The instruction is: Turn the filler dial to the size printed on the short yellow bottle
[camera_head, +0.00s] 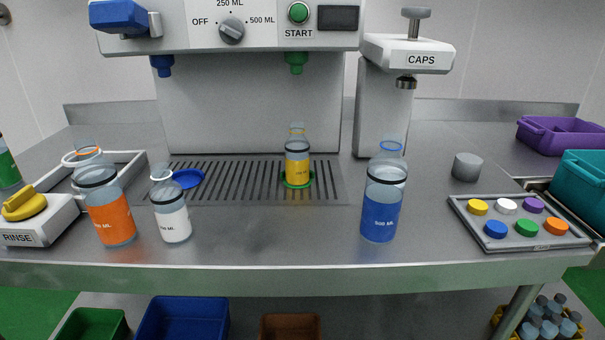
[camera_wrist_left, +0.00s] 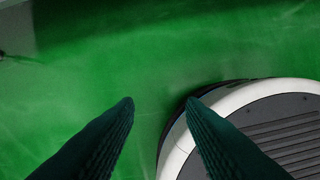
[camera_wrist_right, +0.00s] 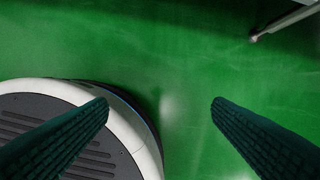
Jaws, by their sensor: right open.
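The filler dial (camera_head: 231,30) is a round grey knob on the filler's front panel in the head view. OFF is printed at its left, 250 ML above it and 500 ML at its right. I cannot tell clearly which mark it points to. The short yellow bottle (camera_head: 297,166) stands upright on the green disc (camera_head: 311,179) on the slotted drip grate, below the green nozzle (camera_head: 297,62). The print on its label is too small to read. My left gripper (camera_wrist_left: 159,101) and right gripper (camera_wrist_right: 160,101) are open and empty above the green floor, outside the head view.
An orange bottle (camera_head: 111,218), a white bottle (camera_head: 172,218) and a blue bottle (camera_head: 381,212) stand along the front of the counter. The rinse unit (camera_head: 35,222) is at left. The CAPS press (camera_head: 408,55) and cap tray (camera_head: 487,245) are at right. The front middle is clear.

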